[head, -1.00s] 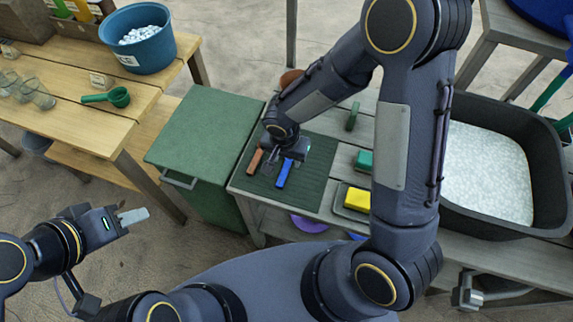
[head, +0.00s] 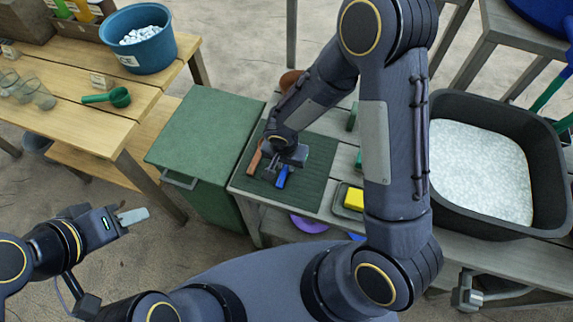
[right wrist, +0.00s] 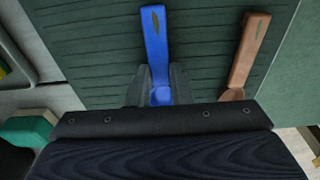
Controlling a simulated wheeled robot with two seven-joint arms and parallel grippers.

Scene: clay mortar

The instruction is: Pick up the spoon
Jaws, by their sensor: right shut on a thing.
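A tool with a blue handle (head: 282,177) lies on the dark green ribbed mat (head: 311,185). In the right wrist view its blue handle (right wrist: 155,45) runs between my fingers. My right gripper (head: 275,169) is shut on it from above, low over the mat. The tool's far end is hidden under the gripper, so I cannot tell whether it is a spoon. A brown-handled tool (head: 255,161) lies to its left, apart from the gripper; it also shows in the right wrist view (right wrist: 248,50). My left gripper (head: 132,216) is away from the mat at lower left, its finger gap unclear.
A green cabinet (head: 205,125) stands left of the mat. A yellow block (head: 354,199) sits in a small tray to the right. A black tub (head: 543,165) of white material is at far right. A wooden table (head: 75,125) holds a green scoop (head: 119,97) and blue bucket (head: 138,52).

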